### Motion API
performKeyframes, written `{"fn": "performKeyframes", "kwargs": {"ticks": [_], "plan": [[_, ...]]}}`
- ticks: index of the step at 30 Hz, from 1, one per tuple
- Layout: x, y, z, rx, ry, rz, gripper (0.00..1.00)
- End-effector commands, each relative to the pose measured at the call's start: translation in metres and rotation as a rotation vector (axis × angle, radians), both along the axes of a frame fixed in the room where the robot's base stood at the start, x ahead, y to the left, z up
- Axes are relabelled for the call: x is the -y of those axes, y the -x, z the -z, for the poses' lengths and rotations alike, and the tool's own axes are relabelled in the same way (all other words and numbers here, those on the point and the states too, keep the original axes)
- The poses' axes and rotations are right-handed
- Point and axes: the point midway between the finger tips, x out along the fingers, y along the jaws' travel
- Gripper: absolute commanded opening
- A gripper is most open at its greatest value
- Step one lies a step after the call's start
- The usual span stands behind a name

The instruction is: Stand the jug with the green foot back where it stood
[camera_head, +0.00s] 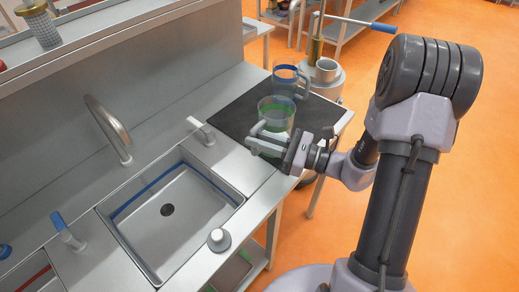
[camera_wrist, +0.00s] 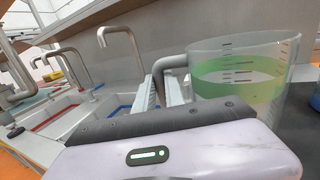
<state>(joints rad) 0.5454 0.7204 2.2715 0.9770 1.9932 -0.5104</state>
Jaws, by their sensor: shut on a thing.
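The clear measuring jug with green on it (camera_head: 277,112) is over the dark mat on the counter, in front of the blue jug. In the wrist view the same jug (camera_wrist: 240,75) shows dark graduation marks and a wide green band; its lower part is hidden by my gripper body. My gripper (camera_head: 264,137) is at the near side of this jug. In the wrist view its fingers (camera_wrist: 167,88) are shut on the grey jug handle (camera_wrist: 171,64). The jug looks about upright. I cannot tell whether its foot touches the mat.
A clear jug with blue (camera_head: 288,78) stands just behind on the dark mat (camera_head: 235,116). The sink (camera_head: 190,215) lies to the left, with a tap (camera_head: 110,130). The mat is bare left of the jugs.

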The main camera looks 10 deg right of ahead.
Motion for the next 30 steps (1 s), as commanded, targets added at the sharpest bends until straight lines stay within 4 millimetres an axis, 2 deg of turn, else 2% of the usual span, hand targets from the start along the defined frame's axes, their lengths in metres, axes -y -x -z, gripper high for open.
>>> {"fn": "performKeyframes", "kwargs": {"ticks": [1,4,14,15,18,26,29,30], "plan": [[0.002,0.000,0.017,-0.003,-0.002,0.003,0.00],[0.002,0.000,0.035,-0.003,-0.002,0.003,0.00],[0.002,0.000,0.036,-0.001,-0.001,0.003,0.00],[0.002,0.000,0.036,-0.002,-0.001,0.003,0.18],[0.002,0.000,0.036,-0.002,-0.001,0.003,0.36],[0.002,0.000,0.035,-0.002,-0.001,0.003,0.36],[0.002,0.000,0.029,-0.002,-0.001,0.002,0.36],[0.007,0.002,0.031,-0.002,0.000,0.005,0.36]]}}
